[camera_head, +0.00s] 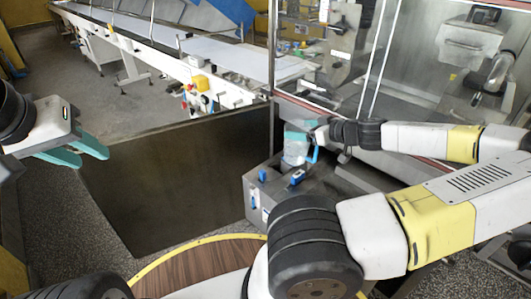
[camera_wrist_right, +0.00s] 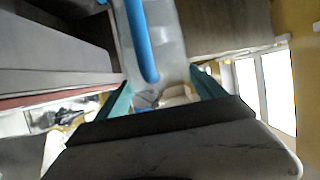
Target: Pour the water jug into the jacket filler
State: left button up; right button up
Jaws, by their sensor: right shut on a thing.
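The water jug (camera_head: 295,152) is translucent with a blue handle (camera_head: 314,153). It looks roughly upright just above or at a grey metal box (camera_head: 262,208) with blue fittings; I cannot tell whether they touch. Which part is the jacket filler is not clear. My right gripper (camera_head: 303,133) is shut on the jug. In the right wrist view the jug (camera_wrist_right: 170,40) sits between the teal fingers of the right gripper (camera_wrist_right: 162,90), its blue handle towards the camera. My left gripper (camera_head: 82,151) is empty, its teal fingers apart, far left of the jug.
A long white conveyor (camera_head: 215,52) runs across the back. A glazed machine enclosure (camera_head: 330,60) stands behind the jug. A dark panel (camera_head: 170,190) fills the middle. A round wooden surface with a yellow rim (camera_head: 190,270) lies at the front.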

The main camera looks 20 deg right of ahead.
jog(key=shift+r, duration=2.3)
